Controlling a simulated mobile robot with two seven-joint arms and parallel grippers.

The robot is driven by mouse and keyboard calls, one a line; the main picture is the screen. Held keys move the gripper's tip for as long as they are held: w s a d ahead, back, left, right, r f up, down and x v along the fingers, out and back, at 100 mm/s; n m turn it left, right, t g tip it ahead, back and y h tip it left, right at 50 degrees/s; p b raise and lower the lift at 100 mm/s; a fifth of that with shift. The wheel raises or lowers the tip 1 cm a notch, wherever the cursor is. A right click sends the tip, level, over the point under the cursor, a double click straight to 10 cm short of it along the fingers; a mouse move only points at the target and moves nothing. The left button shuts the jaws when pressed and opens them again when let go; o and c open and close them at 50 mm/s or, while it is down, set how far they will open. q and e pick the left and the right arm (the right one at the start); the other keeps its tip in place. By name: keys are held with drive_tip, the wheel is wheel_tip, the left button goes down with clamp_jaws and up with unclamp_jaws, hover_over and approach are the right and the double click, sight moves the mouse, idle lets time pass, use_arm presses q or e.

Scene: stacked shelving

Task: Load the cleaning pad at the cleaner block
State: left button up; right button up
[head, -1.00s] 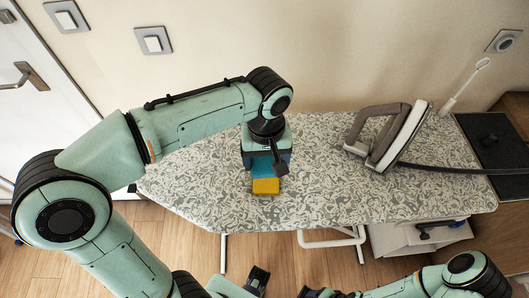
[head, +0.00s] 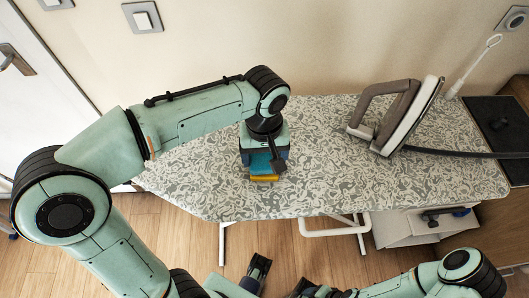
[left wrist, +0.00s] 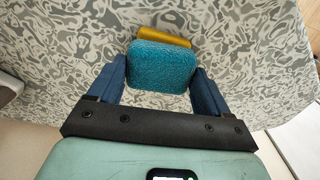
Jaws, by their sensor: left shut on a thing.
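My left gripper (head: 262,157) points down over the patterned ironing board. It is shut on a blue, rough-textured cleaning pad (left wrist: 160,68), whose sides meet both fingers in the left wrist view. In the head view the pad (head: 260,164) shows below the wrist. The yellow cleaner block (left wrist: 163,37) lies just beyond the pad, partly hidden by it; in the head view only a strip of the block (head: 264,178) shows below the pad. I cannot tell whether pad and block touch. My right arm is at the bottom right; its gripper's state is unclear.
The ironing board (head: 330,185) is bare around the block. An iron (head: 405,120) stands on its heel at the right, its dark cord running to the right edge. A dark mat (head: 495,120) is at the far right. The wall is close behind.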

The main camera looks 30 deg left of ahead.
sight(265, 158)
use_arm(q)
drive_tip(key=shift+f+b, duration=0.35)
drive_tip(key=shift+f, duration=0.15)
use_arm(e)
drive_tip(key=shift+s+f, duration=0.1)
drive_tip(key=shift+f, duration=0.2)
idle(0.6)
use_arm(q)
drive_tip(key=shift+f, duration=0.1)
idle(0.9)
use_arm(e)
drive_tip(key=shift+r, duration=0.15)
use_arm(q)
wheel_tip(265, 158, up, 7)
drive_tip(key=p, duration=0.6)
use_arm(e)
wheel_tip(265, 158, up, 6)
drive_tip(key=w, duration=0.2)
idle(0.4)
